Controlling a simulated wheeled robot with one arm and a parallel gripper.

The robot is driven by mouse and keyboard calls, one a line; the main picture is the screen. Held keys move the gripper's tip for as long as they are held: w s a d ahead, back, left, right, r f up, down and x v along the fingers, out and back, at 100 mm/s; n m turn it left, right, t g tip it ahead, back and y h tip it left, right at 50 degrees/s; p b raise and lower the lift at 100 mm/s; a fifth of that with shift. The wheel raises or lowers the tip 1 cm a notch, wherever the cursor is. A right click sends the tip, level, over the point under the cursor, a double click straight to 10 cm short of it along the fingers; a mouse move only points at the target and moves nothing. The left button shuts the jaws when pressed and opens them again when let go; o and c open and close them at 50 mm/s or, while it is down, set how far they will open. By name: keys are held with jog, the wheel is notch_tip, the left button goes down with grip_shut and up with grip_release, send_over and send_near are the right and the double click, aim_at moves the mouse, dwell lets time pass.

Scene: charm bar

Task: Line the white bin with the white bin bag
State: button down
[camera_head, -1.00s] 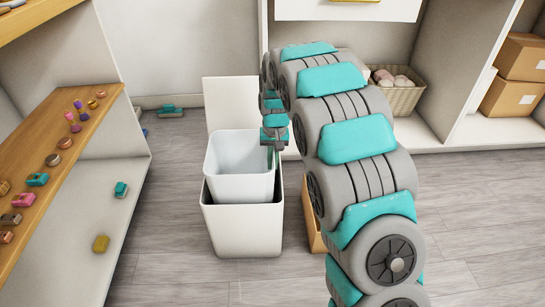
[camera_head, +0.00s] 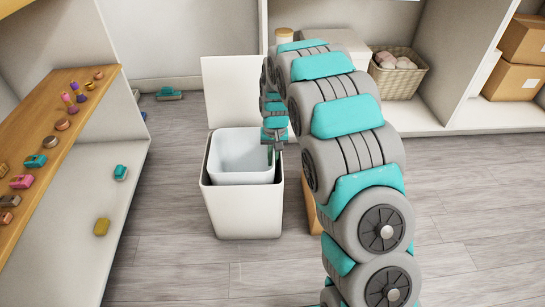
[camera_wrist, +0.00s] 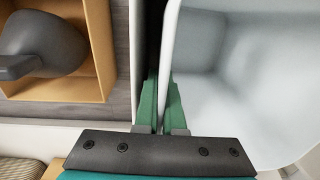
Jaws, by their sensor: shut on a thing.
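The white bin (camera_head: 243,212) stands on the floor with its lid (camera_head: 232,95) raised at the back. The white bin bag (camera_head: 242,150), shaped like an open tub, sits partly inside the bin, its upper part above the bin's rim. My gripper (camera_head: 271,152) is at the bag's right side. In the wrist view, its green fingers (camera_wrist: 161,103) are shut on the bag's wall near the rim, and the bag's pale inside (camera_wrist: 235,75) fills the right. The bag's bottom is hidden by the bin in the head view.
A wooden crate (camera_wrist: 88,90) with a dark grey thing in it stands close beside the bin. A shelf unit (camera_head: 62,185) with small charms is at the left. A basket (camera_head: 401,82) and cardboard boxes (camera_head: 514,82) are at the back right. Floor in front is clear.

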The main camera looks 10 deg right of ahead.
jog(key=c, duration=0.9)
grip_release()
jog(key=shift+c, duration=0.2)
